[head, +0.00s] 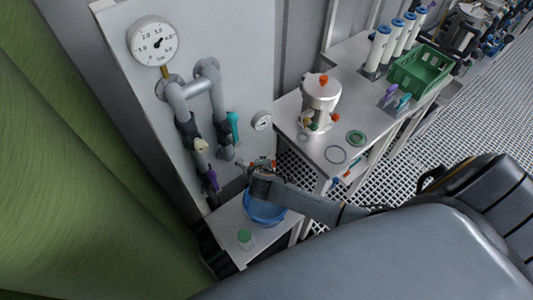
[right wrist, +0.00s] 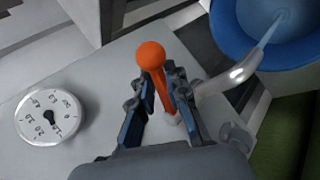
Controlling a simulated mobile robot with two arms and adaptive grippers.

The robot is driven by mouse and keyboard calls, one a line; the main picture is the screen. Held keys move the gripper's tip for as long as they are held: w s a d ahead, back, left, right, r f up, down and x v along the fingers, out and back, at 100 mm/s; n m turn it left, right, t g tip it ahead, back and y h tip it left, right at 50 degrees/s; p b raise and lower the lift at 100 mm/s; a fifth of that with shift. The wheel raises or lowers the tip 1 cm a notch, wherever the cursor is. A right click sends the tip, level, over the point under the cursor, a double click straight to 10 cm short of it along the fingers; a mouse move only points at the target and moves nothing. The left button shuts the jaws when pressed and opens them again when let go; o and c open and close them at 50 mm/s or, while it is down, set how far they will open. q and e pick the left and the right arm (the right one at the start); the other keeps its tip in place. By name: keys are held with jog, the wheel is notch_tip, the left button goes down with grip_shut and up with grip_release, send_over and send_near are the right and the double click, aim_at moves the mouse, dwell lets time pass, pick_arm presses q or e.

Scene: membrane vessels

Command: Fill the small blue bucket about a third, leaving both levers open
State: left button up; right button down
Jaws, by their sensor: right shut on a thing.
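The small blue bucket (head: 265,212) stands on the low table under the pipes, partly hidden by my right gripper (head: 262,170). In the right wrist view the bucket (right wrist: 240,48) shows at the top right, and a pale stream (right wrist: 268,32) runs into it from a metal spout (right wrist: 235,75). The fill level is hard to judge. My right gripper (right wrist: 158,100) is shut on an orange lever (right wrist: 154,72) with a round knob, beside the spout. A teal lever (head: 233,126) and a purple lever (head: 211,180) are on the pipes. My left gripper is not in view.
A large gauge (head: 155,41) and a small gauge (head: 261,120) are on the panel. The steel bench behind holds a metal vessel (head: 321,95), rings and a green crate (head: 420,70).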

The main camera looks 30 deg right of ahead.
jog(key=shift+w+d+r+n+t+y, duration=0.15)
jog(key=shift+w+n+y, duration=0.55)
jog(key=shift+n+y, duration=0.5)
jog(key=shift+w+d+n+t+y, duration=0.2)
jog(key=shift+w+n+y, duration=0.6)
jog(key=shift+n, duration=0.65)
jog(key=shift+w+d+r+n+t+y, duration=0.15)
jog(key=shift+w+n+y, duration=0.45)
jog(key=shift+n+y, duration=0.65)
jog(key=c, duration=1.3)
grip_release()
jog(key=shift+f, duration=0.25)
jog(key=shift+s, duration=0.15)
